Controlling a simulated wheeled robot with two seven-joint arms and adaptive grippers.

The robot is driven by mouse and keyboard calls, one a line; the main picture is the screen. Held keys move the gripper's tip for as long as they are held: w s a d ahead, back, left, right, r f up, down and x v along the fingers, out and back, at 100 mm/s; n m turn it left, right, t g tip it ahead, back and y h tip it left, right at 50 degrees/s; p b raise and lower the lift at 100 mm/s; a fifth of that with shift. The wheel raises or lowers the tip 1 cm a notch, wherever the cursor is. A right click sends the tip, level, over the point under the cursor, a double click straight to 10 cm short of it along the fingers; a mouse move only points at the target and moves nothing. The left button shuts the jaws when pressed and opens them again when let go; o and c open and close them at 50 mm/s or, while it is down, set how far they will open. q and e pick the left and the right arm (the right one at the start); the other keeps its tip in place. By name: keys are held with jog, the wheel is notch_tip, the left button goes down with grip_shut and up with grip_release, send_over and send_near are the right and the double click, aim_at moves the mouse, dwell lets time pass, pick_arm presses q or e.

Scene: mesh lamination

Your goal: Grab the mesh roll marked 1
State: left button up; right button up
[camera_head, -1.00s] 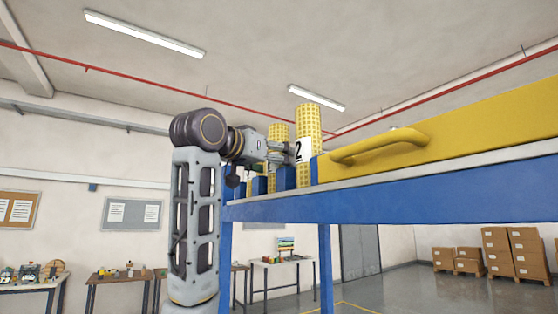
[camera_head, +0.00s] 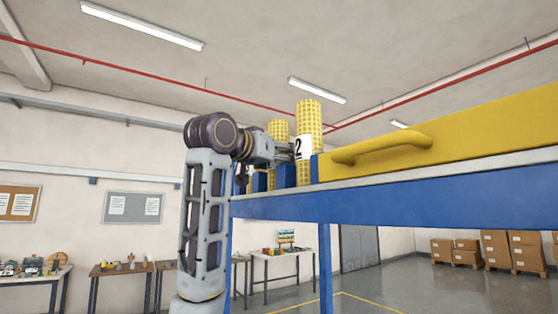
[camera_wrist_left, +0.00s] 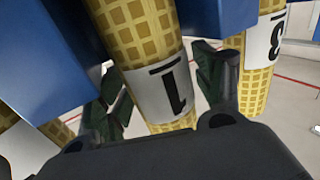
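The yellow mesh roll marked 1 (camera_wrist_left: 135,32) stands between the two fingers of my left gripper (camera_wrist_left: 160,80) in the left wrist view, its white label upside down there. One dark finger is on each side of it. The fingers look spread, with a slight gap at the right; contact on the left is unclear. My right gripper is not in view.
A roll marked 3 (camera_wrist_left: 258,65) stands close on the right in the wrist view. Blue holders (camera_head: 286,176) surround the rolls' lower parts. A yellow panel with a handle (camera_head: 380,149) and a blue frame beam (camera_head: 430,200) fill the right side.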

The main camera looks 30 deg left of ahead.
aim_at(279, 122)
pick_arm(q)
jog(key=c, duration=0.9)
jog(key=shift+r, duration=0.2)
jog(key=shift+r+b, duration=0.3)
jog(key=shift+r, duration=4.55)
